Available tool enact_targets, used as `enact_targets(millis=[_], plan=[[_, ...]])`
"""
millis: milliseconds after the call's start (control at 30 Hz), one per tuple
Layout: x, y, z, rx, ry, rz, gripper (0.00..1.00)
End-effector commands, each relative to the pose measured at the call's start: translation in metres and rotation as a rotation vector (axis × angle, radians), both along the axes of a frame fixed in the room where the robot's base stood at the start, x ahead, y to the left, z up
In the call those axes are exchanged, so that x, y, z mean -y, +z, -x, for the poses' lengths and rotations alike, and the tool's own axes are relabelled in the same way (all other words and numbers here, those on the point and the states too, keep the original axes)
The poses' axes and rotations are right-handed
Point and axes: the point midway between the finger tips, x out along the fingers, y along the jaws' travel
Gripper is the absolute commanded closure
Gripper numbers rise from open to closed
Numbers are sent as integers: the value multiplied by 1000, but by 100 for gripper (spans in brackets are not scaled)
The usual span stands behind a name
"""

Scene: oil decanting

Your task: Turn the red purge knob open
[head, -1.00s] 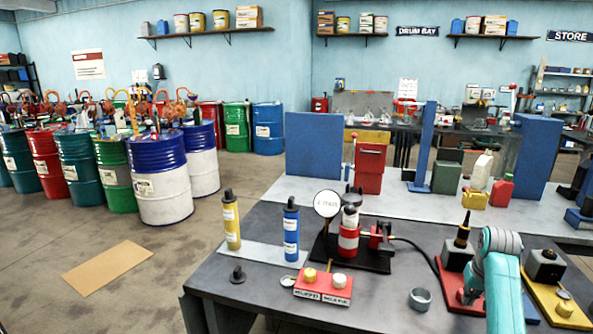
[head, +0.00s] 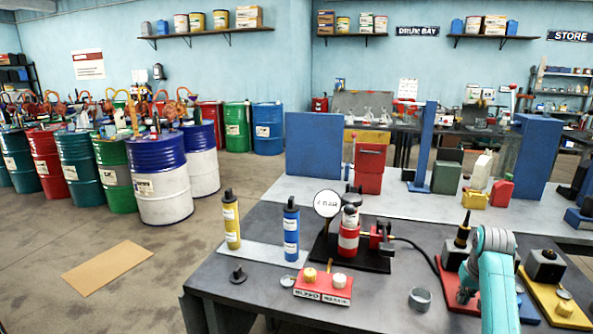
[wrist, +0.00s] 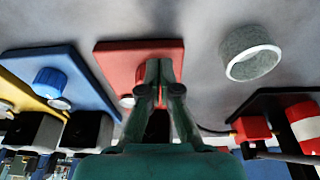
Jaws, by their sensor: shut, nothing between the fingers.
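In the wrist view, a red plate (wrist: 112,60) lies on the grey bench top beyond my gripper. My gripper (wrist: 159,66) is shut with its fingertips together and empty over this plate. The red purge knob is mostly hidden behind the fingers; I cannot tell whether they touch it. A small pale round part (wrist: 127,101) shows on the plate left of the fingers. In the head view, the red plate (head: 448,285) carries a black block with a dark bottle (head: 462,232). My teal arm covers its right side, and my fingers cannot be made out there.
A blue plate (wrist: 86,93) with a blue knob (wrist: 50,81) lies left of the red plate in the wrist view. A grey ring (wrist: 251,63) stands at right.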

Motion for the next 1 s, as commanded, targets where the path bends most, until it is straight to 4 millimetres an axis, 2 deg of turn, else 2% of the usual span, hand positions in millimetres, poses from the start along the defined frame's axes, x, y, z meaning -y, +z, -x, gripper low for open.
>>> enact_targets(millis=[333, 800, 1000], plan=[[-4, 4, 5, 1, 0, 0, 100], [-4, 51, 6, 1, 0, 0, 100], [-4, 60, 6, 0, 0, 0, 100]])
